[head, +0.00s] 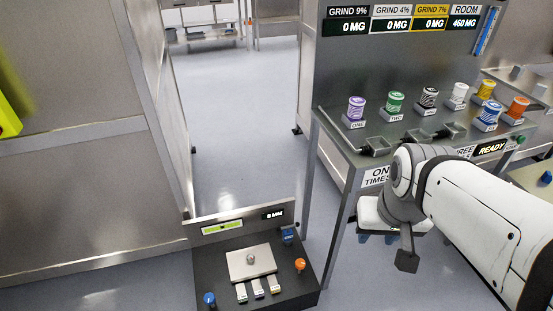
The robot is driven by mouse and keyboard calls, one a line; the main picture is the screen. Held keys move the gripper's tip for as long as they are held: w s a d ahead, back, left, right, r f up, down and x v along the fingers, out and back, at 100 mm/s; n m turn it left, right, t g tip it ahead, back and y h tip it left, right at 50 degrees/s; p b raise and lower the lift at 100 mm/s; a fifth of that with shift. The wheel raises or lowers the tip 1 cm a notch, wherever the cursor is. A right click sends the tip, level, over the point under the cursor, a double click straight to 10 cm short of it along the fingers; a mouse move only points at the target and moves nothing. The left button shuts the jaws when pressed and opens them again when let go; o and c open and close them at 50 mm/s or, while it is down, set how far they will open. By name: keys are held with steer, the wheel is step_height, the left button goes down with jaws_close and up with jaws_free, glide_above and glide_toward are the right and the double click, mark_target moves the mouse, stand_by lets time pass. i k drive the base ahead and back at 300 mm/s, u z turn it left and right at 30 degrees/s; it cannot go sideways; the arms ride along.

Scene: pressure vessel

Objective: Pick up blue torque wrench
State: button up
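I cannot make out a blue torque wrench for certain in the head view. Small blue items show: a blue knob-like piece (209,299) and a small blue block (288,234) on the black bench unit at the bottom, and a blue item (546,177) at the right edge. My white arm reaches in from the right. My gripper (378,238) is at its end, below the front edge of the metal counter, partly hidden by the wrist. Its fingers are too small and covered to show whether they are open, and nothing held is visible.
The metal counter (345,140) carries several coloured canisters, including a purple one (356,108), under mass displays. The black unit (215,262) has a metal plate (251,263) and an orange knob (300,264). A tall metal panel (80,200) stands left. Floor between is clear.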

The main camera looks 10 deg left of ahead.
mark_target(288, 233)
steer(key=u, duration=0.3)
steer(key=i, duration=0.65)
steer(key=u, duration=0.35)
steer(key=k, duration=0.85)
steer(key=u, duration=0.15)
steer(key=i, duration=0.85)
steer(key=z, duration=0.05)
